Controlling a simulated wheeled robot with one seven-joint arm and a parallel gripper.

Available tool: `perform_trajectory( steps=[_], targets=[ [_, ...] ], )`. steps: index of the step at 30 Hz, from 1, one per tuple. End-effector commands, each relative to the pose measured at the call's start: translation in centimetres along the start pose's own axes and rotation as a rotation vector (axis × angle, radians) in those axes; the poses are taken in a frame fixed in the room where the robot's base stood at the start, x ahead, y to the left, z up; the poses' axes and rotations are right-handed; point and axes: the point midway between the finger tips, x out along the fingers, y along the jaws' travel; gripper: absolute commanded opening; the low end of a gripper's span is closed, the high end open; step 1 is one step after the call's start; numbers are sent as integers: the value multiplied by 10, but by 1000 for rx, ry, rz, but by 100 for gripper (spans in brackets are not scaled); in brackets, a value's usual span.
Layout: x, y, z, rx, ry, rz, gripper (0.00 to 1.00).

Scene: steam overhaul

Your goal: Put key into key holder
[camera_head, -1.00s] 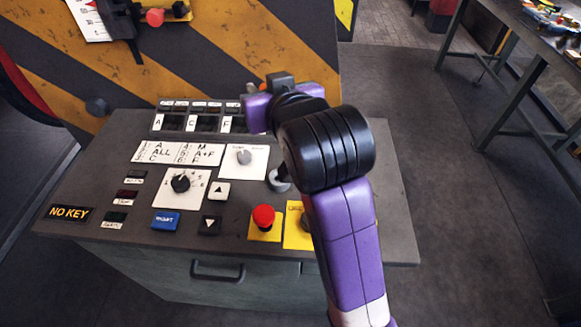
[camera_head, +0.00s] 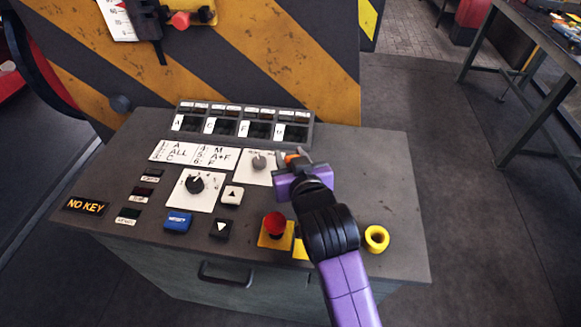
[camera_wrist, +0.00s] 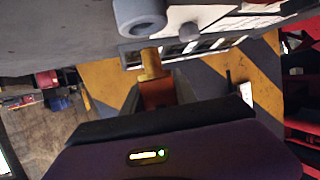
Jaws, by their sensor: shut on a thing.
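My gripper (camera_head: 296,168) is over the right part of the control panel, shut on the key. In the wrist view the key (camera_wrist: 157,94) is an orange piece with a yellow tip, between the grey fingers. In the head view only a bit of orange (camera_head: 292,157) shows at the jaws. In the wrist view a grey hollow cylinder (camera_wrist: 138,16), apparently the key holder, sits just beyond the key's tip. I cannot tell whether they touch. In the head view the cylinder is hidden behind my gripper. A lit "NO KEY" sign (camera_head: 86,206) is at the panel's left.
A red button (camera_head: 275,226) and a yellow ring (camera_head: 376,239) stand near my arm. Several switches and a black knob (camera_head: 194,184) are to the left. A row of labelled displays (camera_head: 242,125) runs along the back. The panel's right edge is bare.

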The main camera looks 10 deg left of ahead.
Motion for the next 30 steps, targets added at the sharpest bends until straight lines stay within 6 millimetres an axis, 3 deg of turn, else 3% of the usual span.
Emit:
perform_trajectory(
  steps=[8, 25, 26, 28, 30],
  targets=[
    [12, 0, 35, 0, -3, 0, 0],
    [16, 0, 44, 0, -1, 0, 0],
    [15, 0, 44, -1, -2, 0, 38],
    [15, 0, 43, 0, -2, 0, 52],
    [15, 0, 43, 0, -2, 0, 56]
  ],
)
